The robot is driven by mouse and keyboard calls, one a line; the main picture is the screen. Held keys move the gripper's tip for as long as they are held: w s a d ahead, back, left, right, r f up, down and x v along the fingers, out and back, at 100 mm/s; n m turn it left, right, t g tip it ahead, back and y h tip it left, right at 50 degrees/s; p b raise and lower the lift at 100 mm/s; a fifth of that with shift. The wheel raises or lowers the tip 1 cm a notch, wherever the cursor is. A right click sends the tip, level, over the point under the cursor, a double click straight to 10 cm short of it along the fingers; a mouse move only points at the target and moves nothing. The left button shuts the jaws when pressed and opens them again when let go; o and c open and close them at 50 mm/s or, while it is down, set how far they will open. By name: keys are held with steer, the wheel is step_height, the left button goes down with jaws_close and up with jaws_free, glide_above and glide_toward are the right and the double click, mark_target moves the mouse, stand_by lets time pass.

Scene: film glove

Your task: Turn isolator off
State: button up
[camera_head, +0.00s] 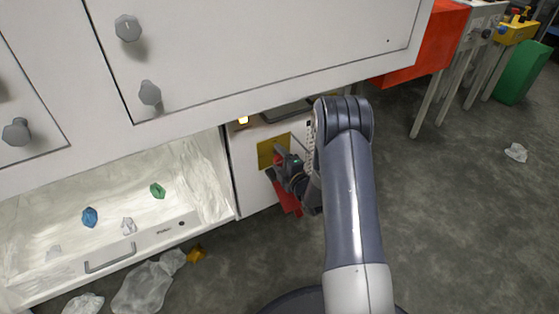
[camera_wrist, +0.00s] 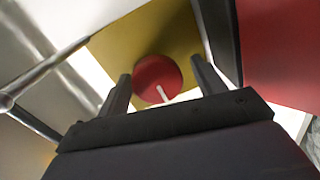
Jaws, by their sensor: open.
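The isolator is a round red knob (camera_wrist: 157,77) with a white mark, mounted on a yellow plate (camera_wrist: 150,28) in the wrist view. In the head view the yellow plate (camera_head: 265,152) sits on the white cabinet panel, and my gripper hides the knob. My gripper (camera_wrist: 160,76) is open, with one dark finger to each side of the knob in the picture. I cannot tell whether the fingers touch it or how much depth lies between. In the head view my gripper (camera_head: 279,166) is at the plate's right part.
A white cabinet with grey knobs overhangs above. A red part (camera_head: 290,203) shows below my gripper. Plastic bags (camera_head: 148,285) lie on the floor. Floor at right is mostly clear.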

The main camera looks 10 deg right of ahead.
steer(key=p+v, duration=0.3)
steer(key=v, duration=0.7)
steer(key=shift+s, duration=0.35)
steer(key=shift+d, duration=0.15)
steer(key=b+x, duration=0.3)
steer(key=x, duration=0.8)
steer(key=shift+r, duration=0.1)
steer(key=shift+m, duration=0.3)
